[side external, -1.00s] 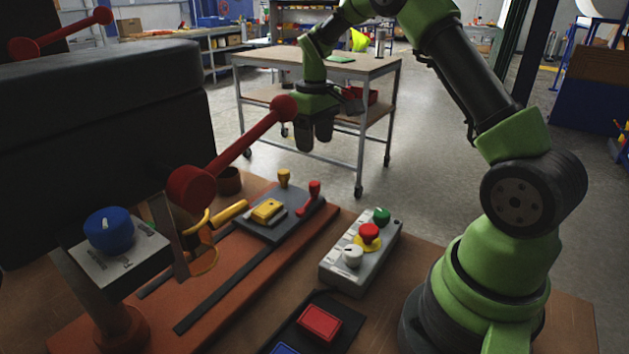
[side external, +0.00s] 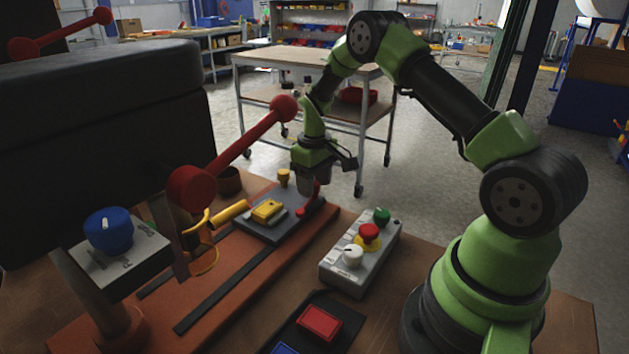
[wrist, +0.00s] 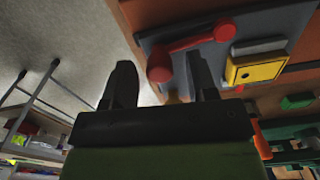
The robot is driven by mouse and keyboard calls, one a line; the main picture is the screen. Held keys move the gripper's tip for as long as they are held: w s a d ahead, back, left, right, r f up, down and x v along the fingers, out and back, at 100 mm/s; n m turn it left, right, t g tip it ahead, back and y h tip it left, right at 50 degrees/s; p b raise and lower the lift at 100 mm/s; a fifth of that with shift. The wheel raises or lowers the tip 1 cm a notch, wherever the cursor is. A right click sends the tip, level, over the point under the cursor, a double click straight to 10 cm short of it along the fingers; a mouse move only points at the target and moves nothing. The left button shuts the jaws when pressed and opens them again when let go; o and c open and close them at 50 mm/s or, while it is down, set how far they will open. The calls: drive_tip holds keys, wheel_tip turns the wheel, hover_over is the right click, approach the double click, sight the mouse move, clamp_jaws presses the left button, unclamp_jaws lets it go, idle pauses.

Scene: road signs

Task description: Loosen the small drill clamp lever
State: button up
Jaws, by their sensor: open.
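The small red clamp lever (side external: 302,211) stands at the back right corner of the dark grey plate (side external: 262,228), partly hidden by my gripper. In the wrist view the lever (wrist: 195,43) has a round knob at one end and a round hub at the other. My gripper (side external: 314,184) points down at the lever in the side view. In the wrist view my gripper (wrist: 159,64) is open, with the lever's knob showing between its two fingers. I cannot tell whether a finger touches the lever.
A yellow block (side external: 267,210) sits on the plate. A small yellow knob (side external: 284,177) stands behind it. A long red handle (side external: 240,144) leans over the left side. A grey control box (side external: 345,266) with red, green and white controls is to the right.

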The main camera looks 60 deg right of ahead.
clamp_jaws()
drive_tip(key=shift+s, duration=0.15)
drive_tip(key=s+m, duration=0.1)
drive_tip(key=m, duration=0.2)
drive_tip(key=shift+s+m, duration=0.3)
drive_tip(key=shift+s, duration=0.1)
drive_tip(key=shift+s+a+m, duration=0.25)
drive_tip(key=shift+s+m, duration=0.35)
drive_tip(key=shift+m, duration=0.5)
drive_tip(key=shift+s+a+m, duration=0.2)
drive_tip(key=shift+s+m, duration=0.35)
drive_tip(key=shift+m, duration=0.55)
unclamp_jaws()
